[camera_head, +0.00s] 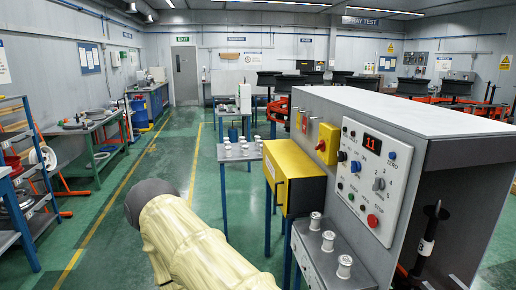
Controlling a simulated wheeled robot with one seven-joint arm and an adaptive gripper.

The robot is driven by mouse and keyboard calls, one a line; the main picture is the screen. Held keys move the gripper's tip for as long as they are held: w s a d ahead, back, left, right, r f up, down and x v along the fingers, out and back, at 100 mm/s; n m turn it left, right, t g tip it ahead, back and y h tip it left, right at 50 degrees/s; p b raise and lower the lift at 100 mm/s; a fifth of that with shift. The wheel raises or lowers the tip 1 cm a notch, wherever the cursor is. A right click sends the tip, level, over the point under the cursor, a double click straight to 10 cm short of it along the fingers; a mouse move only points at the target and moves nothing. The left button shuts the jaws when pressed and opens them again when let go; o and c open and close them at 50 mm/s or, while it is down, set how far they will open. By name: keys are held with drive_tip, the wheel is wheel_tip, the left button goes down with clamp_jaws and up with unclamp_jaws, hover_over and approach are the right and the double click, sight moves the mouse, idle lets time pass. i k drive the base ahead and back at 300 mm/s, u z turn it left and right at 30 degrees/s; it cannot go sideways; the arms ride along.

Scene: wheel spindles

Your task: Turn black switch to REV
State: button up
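A white control panel (368,178) is on the side of a grey machine cabinet at the right. A small black round knob (342,156) sits near its upper left, probably the black switch. Its pointer direction and any REV or FWD lettering are too small to read. A blue knob (355,167) is just to its lower right. A grey selector knob (379,184) with numbers around it is further right. A cream-covered link of my arm reaches up from the bottom centre, left of the cabinet and apart from the panel. My gripper cannot be seen.
The panel also has a red display (372,143) reading 11 and a red button (373,220). A yellow box (294,175) projects left of the panel. Metal spindles (328,241) stand on a ledge below. Green floor (115,225) is open to the left.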

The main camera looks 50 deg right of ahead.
sight(343, 156)
drive_tip(key=z, duration=0.15)
drive_tip(key=i, duration=1.4)
drive_tip(key=z, duration=1.25)
drive_tip(key=i, duration=0.6)
drive_tip(key=z, duration=0.55)
